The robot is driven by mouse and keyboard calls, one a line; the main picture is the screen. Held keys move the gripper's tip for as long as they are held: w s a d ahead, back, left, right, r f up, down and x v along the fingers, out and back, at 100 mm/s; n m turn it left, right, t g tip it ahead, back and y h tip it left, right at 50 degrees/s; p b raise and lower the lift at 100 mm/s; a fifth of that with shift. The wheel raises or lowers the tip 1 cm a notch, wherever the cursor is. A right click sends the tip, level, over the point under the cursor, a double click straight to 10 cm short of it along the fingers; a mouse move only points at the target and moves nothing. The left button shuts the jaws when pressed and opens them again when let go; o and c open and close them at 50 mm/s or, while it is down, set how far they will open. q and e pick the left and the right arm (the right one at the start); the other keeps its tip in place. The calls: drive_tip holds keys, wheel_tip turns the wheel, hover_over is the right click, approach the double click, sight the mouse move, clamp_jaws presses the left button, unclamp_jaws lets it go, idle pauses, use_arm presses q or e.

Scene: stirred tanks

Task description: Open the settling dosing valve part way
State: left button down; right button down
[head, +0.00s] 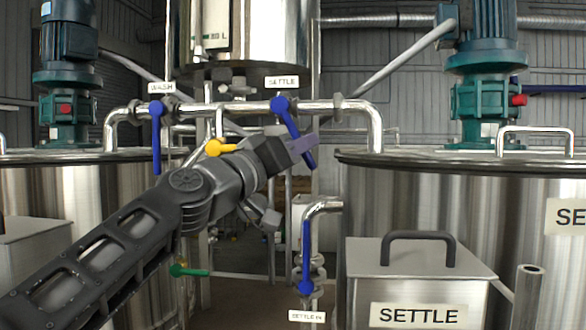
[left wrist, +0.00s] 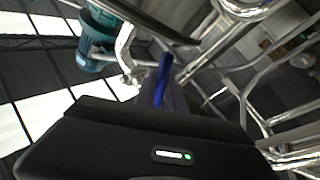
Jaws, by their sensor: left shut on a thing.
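The settling dosing valve sits on the horizontal steel pipe under the white SETTLE label (head: 281,82). Its blue lever (head: 290,122) runs from the pivot down and to the right, tilted off vertical. My left gripper (head: 303,145) reaches in from the lower left and is shut on the blue lever near its lower part; the lever's tip shows just below the fingers. In the left wrist view the blue lever (left wrist: 164,72) stands at the fingers, which partly hide it. My right gripper is in neither view.
The WASH valve's blue lever (head: 157,140) hangs straight down. A yellow lever (head: 222,147) is close beside my left wrist. A green lever (head: 190,271) and the SETTLE IN valve's blue lever (head: 306,255) are lower. A lidded SETTLE box (head: 420,275) stands before the right tank (head: 500,220).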

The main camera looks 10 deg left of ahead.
use_arm(q)
drive_tip(key=shift+d+r+n+t+b, duration=0.3)
drive_tip(key=shift+d+n+t+b, duration=0.15)
drive_tip(key=shift+n, duration=0.45)
drive_tip(key=c, duration=1.4)
unclamp_jaws()
drive_tip(key=b+v, duration=0.3)
drive_tip(key=v, duration=0.4)
drive_tip(key=shift+s+a+f, duration=0.15)
drive_tip(key=shift+s+f, duration=0.05)
drive_tip(key=shift+s, duration=0.15)
